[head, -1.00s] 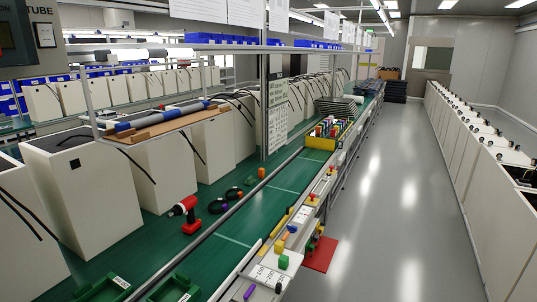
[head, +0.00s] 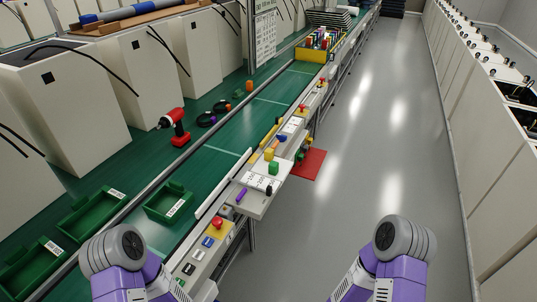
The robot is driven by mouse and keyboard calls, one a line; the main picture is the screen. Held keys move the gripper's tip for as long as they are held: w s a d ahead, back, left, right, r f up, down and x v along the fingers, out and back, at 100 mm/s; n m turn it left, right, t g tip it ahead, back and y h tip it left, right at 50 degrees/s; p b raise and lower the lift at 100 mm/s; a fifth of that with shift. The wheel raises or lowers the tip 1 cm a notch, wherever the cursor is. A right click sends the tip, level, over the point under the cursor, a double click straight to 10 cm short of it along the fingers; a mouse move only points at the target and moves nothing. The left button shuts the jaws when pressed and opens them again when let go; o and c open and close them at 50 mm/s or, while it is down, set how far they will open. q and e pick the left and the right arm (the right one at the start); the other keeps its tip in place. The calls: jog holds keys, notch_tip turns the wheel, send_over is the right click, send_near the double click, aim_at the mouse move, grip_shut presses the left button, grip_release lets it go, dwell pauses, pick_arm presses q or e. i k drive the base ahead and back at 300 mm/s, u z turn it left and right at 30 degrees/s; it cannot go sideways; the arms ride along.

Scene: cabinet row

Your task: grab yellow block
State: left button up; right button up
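A small yellow-orange block (head: 269,154) stands on the narrow ledge along the front of the green workbench, in the middle of the head view. A green block (head: 273,168) is just in front of it, and a purple piece (head: 241,194) lies nearer on a white labelled plate (head: 257,184). My two purple and grey arms show at the bottom left and bottom right, well short of the block. Neither gripper can be seen.
Green trays (head: 169,203) and a red drill (head: 176,128) lie on the green bench (head: 212,160). A yellow crate (head: 312,55) of coloured items stands farther along. A red panel (head: 308,164) juts out below the ledge. The grey aisle floor (head: 370,130) on the right is clear.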

aim_at(268, 153)
jog(key=z, duration=1.5)
jog(key=i, duration=1.2)
jog(key=u, duration=1.85)
